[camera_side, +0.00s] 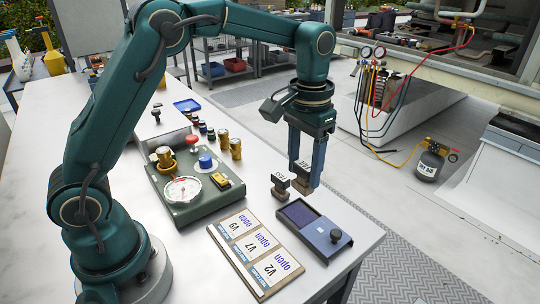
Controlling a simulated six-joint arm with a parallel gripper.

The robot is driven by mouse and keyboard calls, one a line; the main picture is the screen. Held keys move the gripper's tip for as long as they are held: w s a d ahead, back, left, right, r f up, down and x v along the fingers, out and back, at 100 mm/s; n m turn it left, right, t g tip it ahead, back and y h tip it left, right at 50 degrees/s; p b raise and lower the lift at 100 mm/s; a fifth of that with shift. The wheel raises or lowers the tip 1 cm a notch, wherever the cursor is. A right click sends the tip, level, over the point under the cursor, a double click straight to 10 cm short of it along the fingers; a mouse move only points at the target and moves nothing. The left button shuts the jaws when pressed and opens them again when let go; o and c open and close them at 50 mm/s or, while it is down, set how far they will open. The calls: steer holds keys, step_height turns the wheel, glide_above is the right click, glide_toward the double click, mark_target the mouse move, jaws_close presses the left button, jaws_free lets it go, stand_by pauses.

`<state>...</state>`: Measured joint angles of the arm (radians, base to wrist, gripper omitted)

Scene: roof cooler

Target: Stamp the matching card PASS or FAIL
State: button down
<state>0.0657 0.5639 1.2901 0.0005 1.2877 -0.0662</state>
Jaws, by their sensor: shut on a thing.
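My gripper (304,184) points down at the right part of the bench, shut on a dark-topped stamp (303,186) with a brown base. Its label is too small to read surely. A second stamp (280,185) stands just to its left, also with an unclear label. In front lies an open ink pad (299,214) with a dark purple surface in a blue-grey case.
A green test rig (190,200) with a round gauge (183,190), brass fitting, blue knob and yellow meter (228,181) stands left of the stamps. Several small caps and brass fittings (235,148) stand behind it. A blue tray (187,105) lies farther back. The bench's right edge is close to the ink pad.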

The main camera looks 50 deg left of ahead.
stand_by(0.4)
steer(key=shift+f, duration=0.25)
steer(key=shift+s+f+m, duration=0.25)
steer(key=shift+s+m, duration=0.05)
steer(key=s+a, duration=0.6)
steer(key=s, duration=0.3)
steer(key=shift+d+f, duration=0.15)
steer(key=shift+f, duration=2.65)
steer(key=shift+f, duration=0.5)
step_height(320, 180, up, 7)
